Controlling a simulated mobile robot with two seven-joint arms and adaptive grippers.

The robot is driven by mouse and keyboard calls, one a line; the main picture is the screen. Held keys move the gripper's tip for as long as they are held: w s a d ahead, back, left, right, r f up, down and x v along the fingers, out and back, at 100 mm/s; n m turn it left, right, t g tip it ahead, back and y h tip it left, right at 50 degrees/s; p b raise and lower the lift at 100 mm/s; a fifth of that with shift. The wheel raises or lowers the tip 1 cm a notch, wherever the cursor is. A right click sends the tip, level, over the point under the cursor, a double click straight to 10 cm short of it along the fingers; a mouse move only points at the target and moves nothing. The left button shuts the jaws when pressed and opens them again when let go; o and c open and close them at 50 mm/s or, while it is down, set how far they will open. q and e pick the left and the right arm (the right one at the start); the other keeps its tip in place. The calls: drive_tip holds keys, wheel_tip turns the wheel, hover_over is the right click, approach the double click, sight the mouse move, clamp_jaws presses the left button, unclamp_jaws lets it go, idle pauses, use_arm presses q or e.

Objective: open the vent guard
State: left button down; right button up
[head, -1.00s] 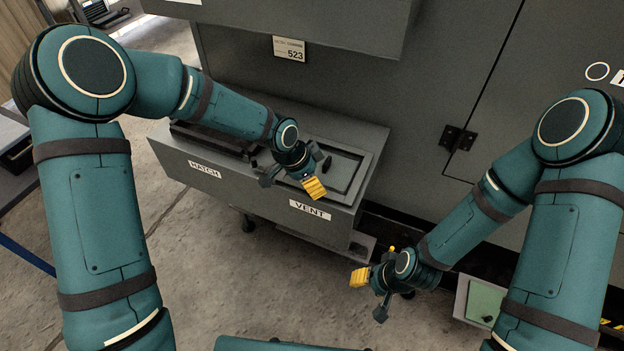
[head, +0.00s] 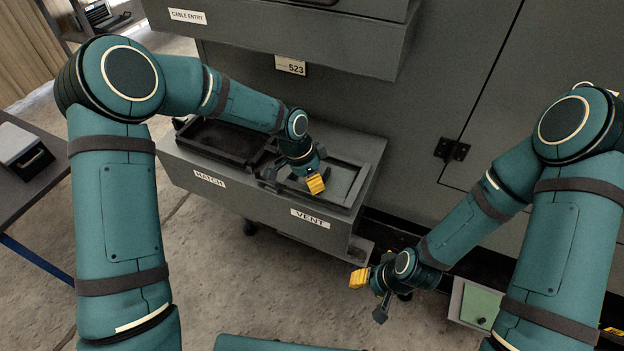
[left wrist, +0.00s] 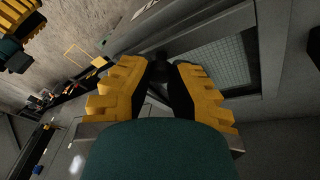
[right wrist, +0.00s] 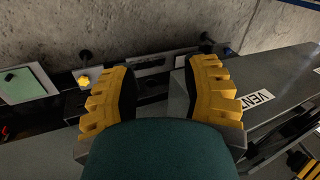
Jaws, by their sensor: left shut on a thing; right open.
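The vent guard (head: 335,180) is a grey framed panel in the right part of the low grey box, behind the VENT label (head: 310,218). A fine mesh within its frame (left wrist: 222,65) shows in the left wrist view. My left gripper (head: 309,184) is over the left front part of the vent. In the left wrist view its yellow fingers (left wrist: 168,72) are shut on a small dark knob (left wrist: 160,66). The arm partly hides the guard; I cannot tell how far it is raised. My right gripper (head: 370,289) is open and empty, low in front of the box's right end.
The hatch bay (head: 222,140), dark and framed, is left of the vent, above the HATCH label (head: 209,178). A large grey cabinet (head: 440,90) stands behind and overhangs the box. A green panel (head: 481,305) lies at lower right. Open concrete floor (head: 240,285) is in front.

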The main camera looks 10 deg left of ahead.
use_arm(q)
wheel_tip(320, 180, up, 5)
drive_tip(key=w+d+g+y+p, duration=0.1)
drive_tip(key=w+g+p, duration=0.2)
drive_tip(key=p, duration=0.2)
drive_tip(key=shift+r+p, duration=0.15)
drive_tip(key=shift+p, duration=0.2)
use_arm(e)
wheel_tip(320, 180, up, 6)
drive_tip(key=w, duration=0.1)
drive_tip(key=shift+w+d+r+t, duration=0.2)
drive_tip(key=shift+w+r+t, duration=0.05)
drive_tip(key=shift+w+t, duration=0.1)
